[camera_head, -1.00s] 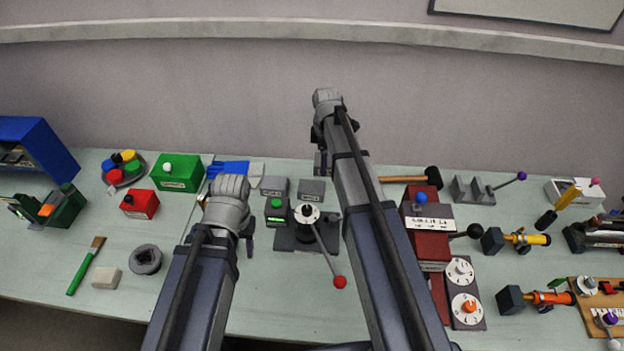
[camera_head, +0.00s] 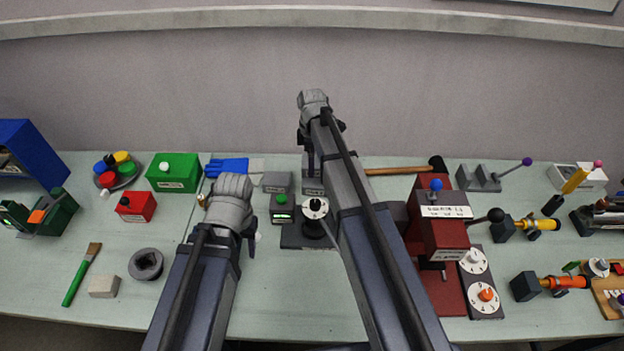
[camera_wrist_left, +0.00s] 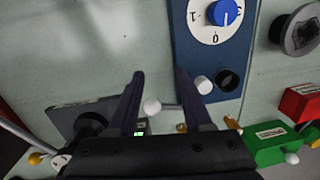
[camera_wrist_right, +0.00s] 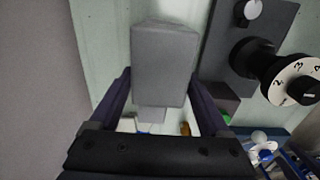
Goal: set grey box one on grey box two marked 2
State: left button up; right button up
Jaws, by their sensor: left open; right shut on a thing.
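Two small grey boxes stand at the back of the table in the head view: a left one (camera_head: 276,182) and a right one (camera_head: 312,187), partly hidden by my right arm. I cannot read a number on either. My right gripper (camera_head: 309,172) is shut on the right grey box, which shows large between its fingers in the right wrist view (camera_wrist_right: 165,65). The other grey box shows beyond it, lower in that view (camera_wrist_right: 152,114). My left gripper (camera_wrist_left: 158,85) is open and empty over the table, left of the dial device; its fingertips are mostly hidden in the head view.
A dark device with a white dial (camera_head: 315,208) and a green-button box (camera_head: 281,209) stand just in front of the grey boxes. A blue glove (camera_head: 228,167) lies to the left. A hammer (camera_head: 400,170) and a red press (camera_head: 438,235) are to the right.

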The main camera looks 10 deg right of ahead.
pick_arm(q)
jog(key=shift+f, duration=0.5)
pick_arm(e)
jog(key=shift+f, duration=0.5)
pick_arm(q)
notch_tip(320, 180, down, 3)
jog(key=b, duration=0.3)
jog(key=shift+f+b, duration=0.2)
jog(key=shift+b, duration=0.1)
pick_arm(e)
notch_tip(320, 180, down, 3)
jog(key=shift+f, duration=0.2)
pick_arm(q)
jog(key=shift+f, duration=0.2)
pick_arm(e)
jog(key=shift+f, duration=0.25)
jog(key=o, duration=1.3)
jog(key=shift+r, duration=0.1)
jog(key=shift+o, duration=0.2)
pick_arm(q)
jog(key=shift+r, duration=0.15)
